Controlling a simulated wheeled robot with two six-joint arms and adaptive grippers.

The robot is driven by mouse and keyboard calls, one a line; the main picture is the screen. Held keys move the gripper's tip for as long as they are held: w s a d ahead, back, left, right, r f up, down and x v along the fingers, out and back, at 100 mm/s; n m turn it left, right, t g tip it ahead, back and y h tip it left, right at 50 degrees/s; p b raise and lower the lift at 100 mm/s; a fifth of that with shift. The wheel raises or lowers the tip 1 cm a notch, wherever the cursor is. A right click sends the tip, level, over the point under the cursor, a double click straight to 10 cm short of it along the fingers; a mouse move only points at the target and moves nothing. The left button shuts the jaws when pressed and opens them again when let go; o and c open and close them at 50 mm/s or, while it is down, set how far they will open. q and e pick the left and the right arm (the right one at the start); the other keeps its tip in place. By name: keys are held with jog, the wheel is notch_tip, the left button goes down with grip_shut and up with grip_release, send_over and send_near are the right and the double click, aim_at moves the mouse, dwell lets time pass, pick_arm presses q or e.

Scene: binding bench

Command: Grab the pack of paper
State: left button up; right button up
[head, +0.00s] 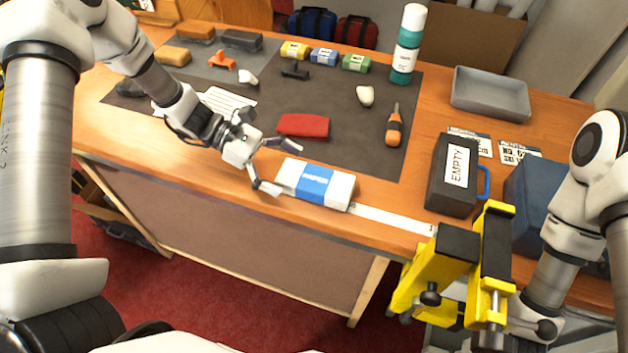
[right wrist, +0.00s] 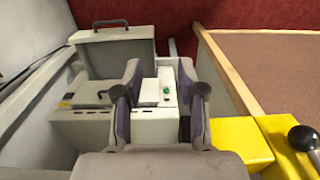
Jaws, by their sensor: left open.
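The pack of paper (head: 314,184) is a white block with a blue band, lying flat near the front edge of the bench in the head view. My left gripper (head: 284,168) is open and empty at the pack's left end. One finger is beyond the pack's far left corner, the other beside its near left corner. I cannot tell whether either finger touches the pack. In the right wrist view my right gripper (right wrist: 159,76) has its two fingers apart with nothing between them, pointing down over grey and white machine-like parts, away from the pack.
A white strip (head: 392,217) lies right of the pack. A yellow clamp (head: 487,265) stands at the front right, beside a black "EMPTY" box (head: 445,190). A red cloth (head: 303,125) lies behind the pack. An orange-handled tool (head: 394,130) lies on the dark mat (head: 345,135).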

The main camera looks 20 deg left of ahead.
aim_at(303, 180)
pick_arm(q)
jog(key=p+x, duration=0.1)
jog(key=x, duration=0.3)
jog(key=shift+w+f, duration=0.1)
jog(key=shift+f, duration=0.1)
jog(key=shift+a, duration=0.15)
jog(key=c, duration=1.4)
